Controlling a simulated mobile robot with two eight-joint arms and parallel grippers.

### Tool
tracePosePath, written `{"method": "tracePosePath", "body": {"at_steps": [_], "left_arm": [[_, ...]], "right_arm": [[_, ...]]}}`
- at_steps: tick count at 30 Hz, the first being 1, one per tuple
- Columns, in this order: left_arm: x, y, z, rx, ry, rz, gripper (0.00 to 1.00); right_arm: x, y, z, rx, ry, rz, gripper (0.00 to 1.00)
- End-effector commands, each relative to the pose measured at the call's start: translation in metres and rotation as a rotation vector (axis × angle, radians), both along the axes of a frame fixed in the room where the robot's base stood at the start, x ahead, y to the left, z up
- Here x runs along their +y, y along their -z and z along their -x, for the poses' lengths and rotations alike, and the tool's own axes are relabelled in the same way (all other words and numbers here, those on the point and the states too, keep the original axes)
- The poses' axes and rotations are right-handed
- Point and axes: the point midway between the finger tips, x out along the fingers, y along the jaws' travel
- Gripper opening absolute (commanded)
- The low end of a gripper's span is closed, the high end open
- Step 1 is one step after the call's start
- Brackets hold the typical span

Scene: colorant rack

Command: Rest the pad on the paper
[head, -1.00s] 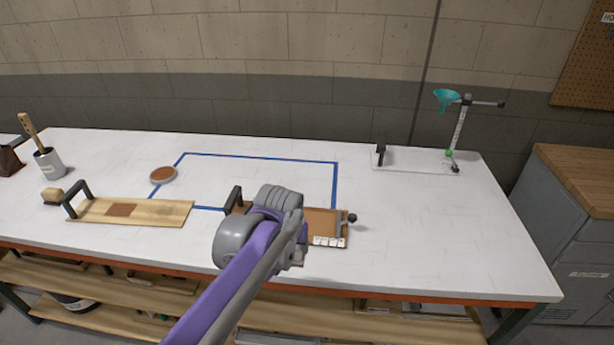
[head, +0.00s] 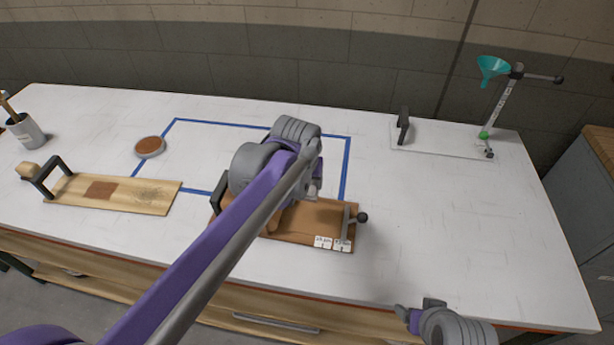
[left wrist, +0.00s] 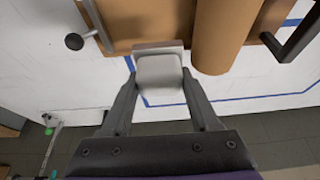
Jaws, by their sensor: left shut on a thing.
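My left gripper (left wrist: 160,85) is shut on a pale grey-white block (left wrist: 160,70), which looks like the pad. It is held over a brown board (head: 315,222), beside a brown roll (left wrist: 227,35). In the head view my left gripper (head: 313,188) is over this board, and my arm hides part of it. The board carries a black handle, a clamp bar with a black knob (head: 362,217) and white labels (head: 332,243). The brown sheet on it may be the paper; I cannot tell. Whether the pad touches it is unclear. My right gripper (head: 420,312) is at the lower right.
A pale wooden board (head: 150,198) with a brown patch and black handle lies left. A round brown-topped dish (head: 149,147) stands by the blue outline (head: 345,170). A stand with a teal funnel (head: 492,67) is at the back right. The table (head: 450,220) is clear on the right.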

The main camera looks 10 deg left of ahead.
Motion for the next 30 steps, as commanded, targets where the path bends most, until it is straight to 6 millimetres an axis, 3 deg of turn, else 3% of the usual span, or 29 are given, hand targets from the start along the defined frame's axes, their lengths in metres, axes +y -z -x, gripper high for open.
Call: {"method": "tracePosePath", "body": {"at_steps": [11,30], "left_arm": [[0.000,0.009,0.000,0.001,0.000,0.000,0.10],[0.000,0.070,0.000,0.001,0.000,0.000,0.10]], "right_arm": [[0.000,0.005,0.001,0.003,0.000,0.000,0.74],[0.000,0.048,0.012,0.024,0.000,0.000,0.74]]}}
